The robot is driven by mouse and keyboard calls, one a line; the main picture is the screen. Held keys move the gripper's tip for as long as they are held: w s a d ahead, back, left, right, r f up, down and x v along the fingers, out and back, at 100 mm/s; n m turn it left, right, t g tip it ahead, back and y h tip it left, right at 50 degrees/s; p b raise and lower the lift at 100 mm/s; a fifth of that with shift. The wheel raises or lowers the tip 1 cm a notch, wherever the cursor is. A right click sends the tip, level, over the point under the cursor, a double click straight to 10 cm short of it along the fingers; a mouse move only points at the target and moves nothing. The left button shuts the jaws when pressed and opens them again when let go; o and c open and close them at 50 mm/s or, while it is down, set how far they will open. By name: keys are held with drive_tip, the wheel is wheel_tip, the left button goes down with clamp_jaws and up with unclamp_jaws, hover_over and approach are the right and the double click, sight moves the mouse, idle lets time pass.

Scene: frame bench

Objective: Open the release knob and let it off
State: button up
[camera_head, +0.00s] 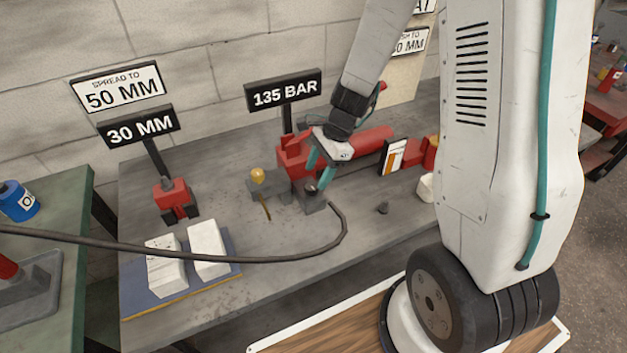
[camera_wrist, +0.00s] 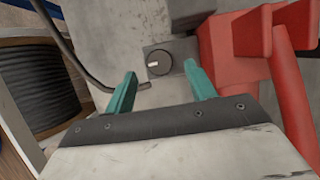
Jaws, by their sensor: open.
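The release knob (camera_wrist: 159,63) is a small round dark knob with a white mark, set on a grey block (camera_wrist: 178,57) beside the red pump (camera_wrist: 238,40). In the wrist view my gripper (camera_wrist: 158,74) is open, with one teal finger on each side of the knob's position; I cannot tell whether either touches it. In the head view my gripper (camera_head: 314,178) reaches down beside the red pump (camera_head: 292,158), above the grey block (camera_head: 315,204). The knob is small there and partly hidden by the fingers.
A black hose (camera_head: 250,260) runs across the bench (camera_head: 300,272). A red spreader (camera_head: 173,198) and two white blocks (camera_head: 208,248) on a blue plate are farther left. A "135 BAR" sign (camera_head: 284,90) stands behind.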

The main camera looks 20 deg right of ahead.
sight(312, 185)
drive_tip(key=shift+x, duration=1.85)
drive_tip(key=c, duration=1)
drive_tip(key=shift+o, duration=0.2)
